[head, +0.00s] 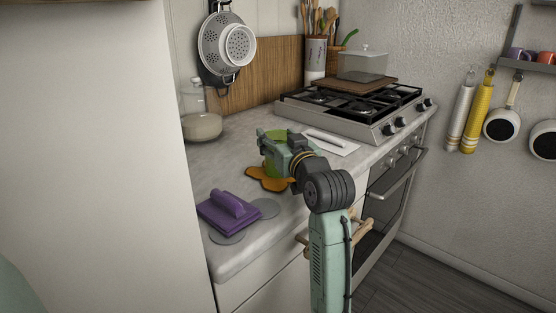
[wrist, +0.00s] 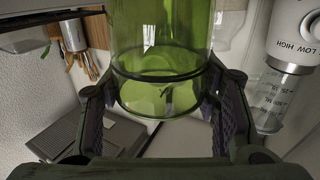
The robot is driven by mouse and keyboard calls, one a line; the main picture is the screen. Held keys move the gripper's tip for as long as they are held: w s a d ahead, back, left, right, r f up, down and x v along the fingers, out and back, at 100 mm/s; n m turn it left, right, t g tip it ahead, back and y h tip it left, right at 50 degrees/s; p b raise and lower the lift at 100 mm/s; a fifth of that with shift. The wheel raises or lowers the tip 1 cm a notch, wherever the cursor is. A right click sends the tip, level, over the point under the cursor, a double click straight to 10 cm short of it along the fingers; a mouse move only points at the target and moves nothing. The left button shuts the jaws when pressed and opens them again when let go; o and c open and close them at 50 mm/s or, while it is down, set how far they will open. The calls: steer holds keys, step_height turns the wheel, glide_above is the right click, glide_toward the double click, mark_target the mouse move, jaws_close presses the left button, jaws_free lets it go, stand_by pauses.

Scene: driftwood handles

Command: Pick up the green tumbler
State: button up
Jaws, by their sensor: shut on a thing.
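The green tumbler (wrist: 161,50) is clear green glass and fills the top middle of the wrist view. My gripper (wrist: 162,108) has one finger on each side of it, shut on the tumbler near its lower visible end. In the head view, my gripper (head: 284,143) is over the counter, with part of the green tumbler (head: 270,161) showing behind and beside it. My wrist hides much of the tumbler there, and I cannot tell whether it touches the counter.
An orange splat-shaped mat (head: 266,183) lies beneath my gripper. A white board (head: 336,145) and the stove (head: 352,111) are to the right. A glass jar (head: 201,123) stands at the back left.

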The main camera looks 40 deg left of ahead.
steer(key=shift+c, duration=0.8)
